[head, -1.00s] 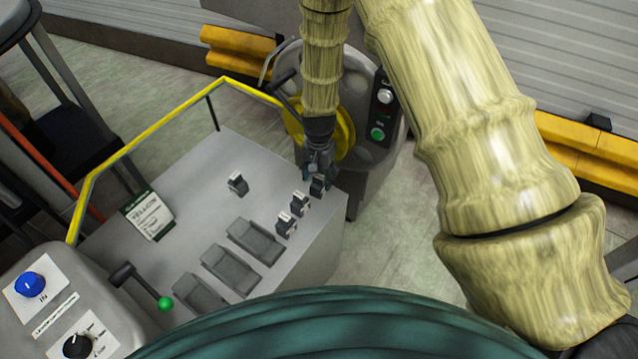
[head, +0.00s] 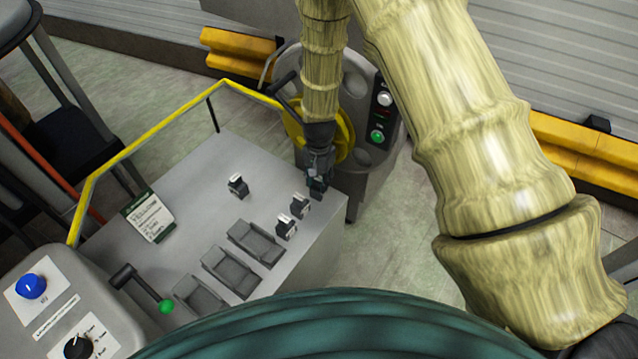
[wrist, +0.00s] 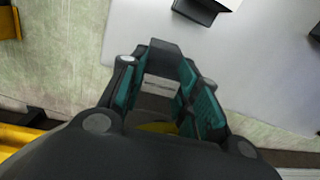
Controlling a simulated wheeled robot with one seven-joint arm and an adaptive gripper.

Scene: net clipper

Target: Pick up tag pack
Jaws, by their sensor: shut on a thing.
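The tag packs are small dark blocks, some with white labels. One tag pack (head: 317,192) is at the far right corner of the grey table, between the fingers of my gripper (head: 318,180). My gripper also shows in the wrist view (wrist: 160,75), its teal-lined fingers shut on this dark pack (wrist: 165,52). The fingers hide part of it, and I cannot tell whether it is clear of the table top. Two similar packs stand close by in a row, a nearer one (head: 286,227) and a middle one (head: 300,206). Another pack (head: 238,186) stands apart, further left.
The grey table (head: 195,185) also bears several shallow grey trays (head: 255,243) and a printed card (head: 148,216). A yellow rail (head: 150,135) runs along its far left side. A machine with a yellow wheel (head: 345,135) stands just behind my gripper.

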